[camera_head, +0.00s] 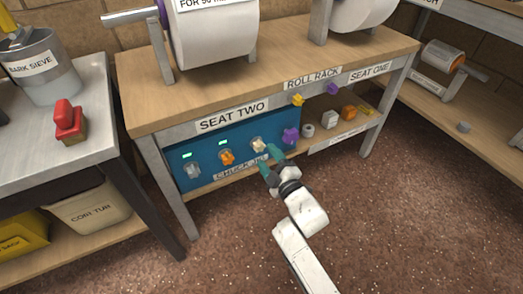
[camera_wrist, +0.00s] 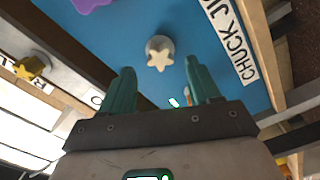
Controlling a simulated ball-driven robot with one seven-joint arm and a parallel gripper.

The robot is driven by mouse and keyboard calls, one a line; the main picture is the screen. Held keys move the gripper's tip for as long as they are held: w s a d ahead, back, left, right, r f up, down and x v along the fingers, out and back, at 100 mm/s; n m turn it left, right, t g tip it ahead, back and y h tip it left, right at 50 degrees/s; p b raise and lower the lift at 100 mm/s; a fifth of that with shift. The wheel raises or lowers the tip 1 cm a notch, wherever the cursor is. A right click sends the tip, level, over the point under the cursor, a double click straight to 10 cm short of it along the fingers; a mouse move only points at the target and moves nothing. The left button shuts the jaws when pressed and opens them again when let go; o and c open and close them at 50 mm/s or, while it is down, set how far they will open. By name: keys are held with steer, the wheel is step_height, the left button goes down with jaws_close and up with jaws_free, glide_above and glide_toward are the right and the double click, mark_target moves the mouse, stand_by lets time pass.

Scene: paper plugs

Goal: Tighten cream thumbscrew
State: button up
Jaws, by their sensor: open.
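The cream thumbscrew (camera_head: 258,144) is a star-shaped knob on the front of the blue panel (camera_head: 208,150) under the SEAT TWO label. It also shows in the wrist view (camera_wrist: 159,54), on a round grey base, ahead of the fingertips. My gripper (camera_head: 270,158) is open and empty just in front of the panel, close to the thumbscrew. In the wrist view, my gripper's green fingers (camera_wrist: 160,74) stand on either side of the line to the thumbscrew, with a gap between them and it.
An orange knob (camera_head: 227,157) and a grey one (camera_head: 193,170) sit left on the panel; a purple one (camera_head: 291,136) is right. A yellow knob (camera_head: 297,100) is on the bench edge above. Small items lie on the shelf at right. The floor (camera_head: 400,220) in front is clear.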

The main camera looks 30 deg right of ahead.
mark_target(261, 149)
steer(key=shift+w, duration=0.15)
steer(key=shift+w+b, duration=0.9)
steer(key=shift+w, duration=0.95)
steer(key=shift+c, duration=0.3)
steer(key=c, duration=0.9)
steer(key=shift+c, duration=0.2)
steer(key=shift+f, duration=0.1)
jaws_close()
steer(key=shift+m, duration=0.3)
